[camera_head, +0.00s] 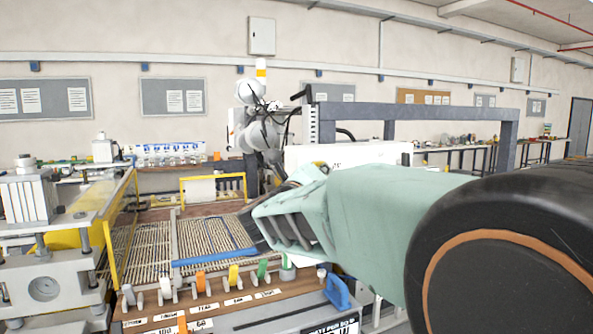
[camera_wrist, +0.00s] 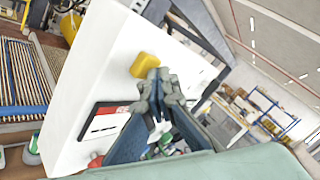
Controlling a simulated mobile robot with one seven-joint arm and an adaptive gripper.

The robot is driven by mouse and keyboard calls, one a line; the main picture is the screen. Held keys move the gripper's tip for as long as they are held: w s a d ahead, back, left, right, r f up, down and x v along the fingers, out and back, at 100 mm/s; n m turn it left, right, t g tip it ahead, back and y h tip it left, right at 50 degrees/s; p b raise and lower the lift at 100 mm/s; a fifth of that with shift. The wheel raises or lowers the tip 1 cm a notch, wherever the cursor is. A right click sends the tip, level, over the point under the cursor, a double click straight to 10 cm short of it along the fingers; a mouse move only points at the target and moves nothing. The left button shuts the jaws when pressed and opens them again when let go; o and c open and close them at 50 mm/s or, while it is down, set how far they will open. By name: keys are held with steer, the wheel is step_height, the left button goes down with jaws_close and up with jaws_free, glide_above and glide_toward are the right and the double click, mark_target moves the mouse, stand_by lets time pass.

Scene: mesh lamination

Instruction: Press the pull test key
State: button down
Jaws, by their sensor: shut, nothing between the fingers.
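In the wrist view a white box (camera_wrist: 92,60) fills the left and middle, tilted in the picture. A yellow key (camera_wrist: 145,65) is on its face, next to my fingertips. A red-and-black panel with a white label (camera_wrist: 104,122) lies lower left, and a small red part (camera_wrist: 96,160) is below it. I cannot read which key is the pull test one. My gripper (camera_wrist: 158,100) is shut and empty, its tips in front of the box face; whether they touch it I cannot tell. In the head view my gripper (camera_head: 250,232) is largely hidden by my green wrist; the white box (camera_head: 345,153) is behind.
A wooden board (camera_head: 225,303) with several coloured, labelled pieces runs along the front. A blue handle (camera_head: 338,292) stands at its right end. Wire mesh (camera_head: 210,240) lies behind it. A grey frame (camera_head: 420,112) spans the back; a metal press (camera_head: 45,260) stands left.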

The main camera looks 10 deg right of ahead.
steer(key=shift+s+d+b, duration=0.25)
steer(key=shift+s+b, duration=0.2)
steer(key=shift+s, duration=0.35)
steer(key=s, duration=0.1)
steer(key=s+d+b, duration=0.1)
steer(key=s, duration=0.1)
steer(key=s+b, duration=0.1)
steer(key=s, duration=0.1)
steer(key=shift+d+r, duration=0.1)
steer(key=shift+d, duration=0.15)
steer(key=shift+w+r, duration=0.1)
steer(key=shift+w, duration=0.05)
steer(key=w+p, duration=0.1)
steer(key=p, duration=0.1)
steer(key=w+p, duration=0.1)
steer(key=p, duration=0.1)
steer(key=shift+a+r, duration=0.1)
steer(key=shift+a, duration=0.2)
